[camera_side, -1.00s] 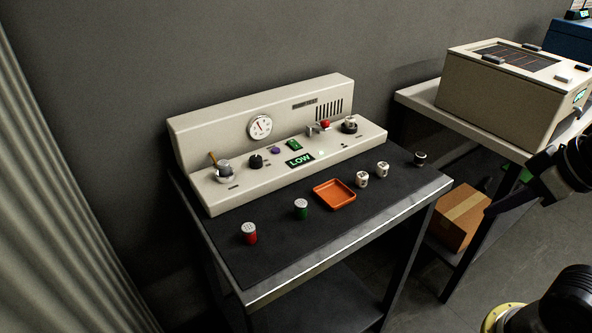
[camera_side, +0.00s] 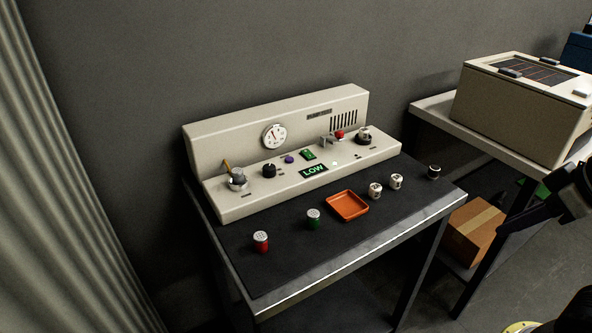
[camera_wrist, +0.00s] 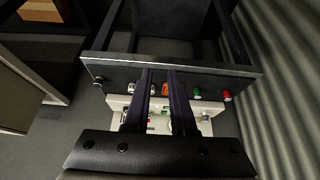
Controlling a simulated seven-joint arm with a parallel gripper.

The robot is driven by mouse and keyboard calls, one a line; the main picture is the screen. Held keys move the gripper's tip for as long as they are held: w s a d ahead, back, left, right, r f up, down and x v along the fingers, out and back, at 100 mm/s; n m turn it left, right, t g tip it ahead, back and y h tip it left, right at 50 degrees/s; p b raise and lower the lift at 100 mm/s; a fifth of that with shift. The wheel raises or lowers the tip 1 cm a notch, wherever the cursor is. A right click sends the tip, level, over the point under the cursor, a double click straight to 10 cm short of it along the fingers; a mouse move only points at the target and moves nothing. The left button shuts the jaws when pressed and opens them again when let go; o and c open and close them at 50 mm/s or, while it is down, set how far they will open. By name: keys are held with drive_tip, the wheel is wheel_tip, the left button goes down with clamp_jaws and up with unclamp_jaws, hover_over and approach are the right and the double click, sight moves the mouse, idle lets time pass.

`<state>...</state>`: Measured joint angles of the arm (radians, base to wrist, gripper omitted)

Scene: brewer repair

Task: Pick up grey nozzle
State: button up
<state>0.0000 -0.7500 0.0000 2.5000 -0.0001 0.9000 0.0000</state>
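A small dark grey cylinder with a lighter top (camera_side: 434,172) stands at the right end of the black tabletop (camera_side: 290,245). A grey rounded piece with a tan handle (camera_side: 237,177) sits in a cup at the console's left end. I cannot tell for sure which is the grey nozzle. In the wrist view the small dark cylinder (camera_wrist: 98,80) stands at the left end of the table, left of my fingers. My gripper (camera_wrist: 161,71) is open and empty, its two dark fingers apart. In the side view it shows only partly, at the right edge, away from the table.
Two white cylinders (camera_side: 375,190) (camera_side: 396,181), an orange tray (camera_side: 347,205), a green-bodied cap (camera_side: 313,219) and a red-bodied cap (camera_side: 261,241) are on the tabletop. The beige console (camera_side: 310,175) runs along its back. A side table with a beige box (camera_side: 515,105) stands at the right.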

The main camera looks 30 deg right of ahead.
drive_tip(key=o, duration=0.6)
drive_tip(key=shift+o, duration=0.2)
drive_tip(key=w+a+r+n+t+y, duration=0.1)
drive_tip(key=w+a+r+n, duration=0.2)
drive_tip(key=w+r, duration=0.55)
drive_tip(key=w+a+r+n+t+y, duration=0.1)
drive_tip(key=w+a+r+n, duration=0.2)
drive_tip(key=w+r, duration=0.5)
drive_tip(key=n+g+y, duration=0.3)
hover_over(240, 171)
drive_tip(key=s+d, duration=0.3)
wheel_tip(240, 171, down, 21)
drive_tip(key=shift+w+f, duration=0.15)
drive_tip(key=shift+x, duration=3.2)
